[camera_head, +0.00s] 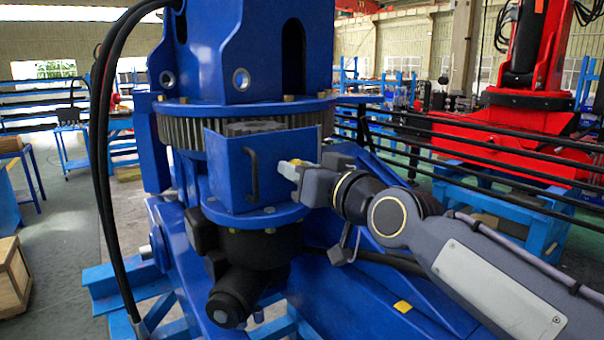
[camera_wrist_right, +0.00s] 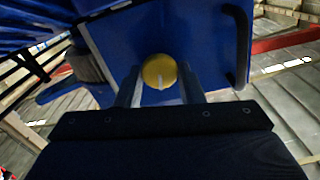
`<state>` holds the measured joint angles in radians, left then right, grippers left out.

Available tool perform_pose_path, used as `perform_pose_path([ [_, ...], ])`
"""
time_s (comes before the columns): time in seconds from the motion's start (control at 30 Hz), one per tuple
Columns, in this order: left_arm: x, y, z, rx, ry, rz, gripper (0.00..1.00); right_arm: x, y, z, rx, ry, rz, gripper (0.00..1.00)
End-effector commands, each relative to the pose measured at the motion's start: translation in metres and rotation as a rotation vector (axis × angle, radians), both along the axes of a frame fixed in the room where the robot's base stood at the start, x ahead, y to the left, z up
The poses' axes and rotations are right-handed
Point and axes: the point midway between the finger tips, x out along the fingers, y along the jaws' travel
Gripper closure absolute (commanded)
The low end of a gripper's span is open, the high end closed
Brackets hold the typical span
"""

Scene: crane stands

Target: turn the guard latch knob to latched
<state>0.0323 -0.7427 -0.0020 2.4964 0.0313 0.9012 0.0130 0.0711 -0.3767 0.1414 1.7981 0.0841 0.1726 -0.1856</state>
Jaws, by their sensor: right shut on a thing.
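The guard is a blue box-shaped cover (camera_head: 229,171) with a black bar handle (camera_head: 253,176) on its front face, below the toothed ring of the blue crane stand. The yellow latch knob (camera_wrist_right: 160,71) sits on the guard's blue face, between my right gripper's fingers in the right wrist view. A pale mark shows on the knob's front. My right gripper (camera_head: 292,166) reaches in from the right and is shut on the knob; in the head view its fingers mostly hide the knob. I cannot tell the latch position from the mark. My left gripper is not in view.
The black handle also stands right of the knob in the wrist view (camera_wrist_right: 243,45). The geared ring (camera_head: 185,135) is just above the guard, and a black motor (camera_head: 240,285) hangs below. Black hoses (camera_head: 104,190) run down the left. A red crane (camera_head: 530,90) stands back right.

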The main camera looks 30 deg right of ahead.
Motion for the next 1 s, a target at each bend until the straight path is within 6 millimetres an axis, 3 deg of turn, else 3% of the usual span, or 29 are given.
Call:
perform_pose_path([
  [0.43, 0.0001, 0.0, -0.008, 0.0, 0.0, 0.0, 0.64, 0.0003, -0.0015, -0.0018, 0.418, 0.035, -0.001, 0.89],
  [1.0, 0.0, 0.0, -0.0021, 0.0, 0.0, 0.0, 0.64, 0.0003, -0.0027, -0.0022, 0.956, 0.077, -0.002, 0.89],
])
